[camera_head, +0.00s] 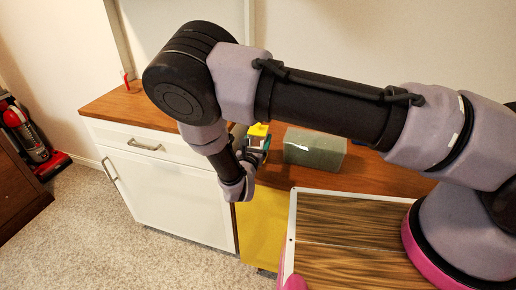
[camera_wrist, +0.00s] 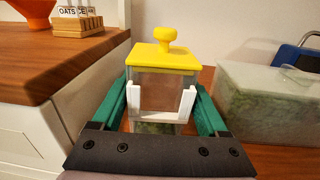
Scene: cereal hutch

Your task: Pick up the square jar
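The square jar (camera_wrist: 165,60) has clear walls and a yellow lid with a round knob. It stands on the wooden counter, straight ahead in the wrist view, with some green contents low inside. In the head view its yellow lid (camera_head: 259,130) shows beside my wrist; my arm hides part of the jar. My gripper (camera_wrist: 161,102) is open, with green fingers and white tips spread to either side of the jar's front. I cannot tell whether the tips touch the jar. The gripper also shows at the counter's edge in the head view (camera_head: 256,151).
A clear box with green contents (camera_wrist: 265,105) stands close on the right. A blue-framed object (camera_wrist: 296,60) is at far right. A red vacuum cleaner (camera_head: 30,135) stands left.

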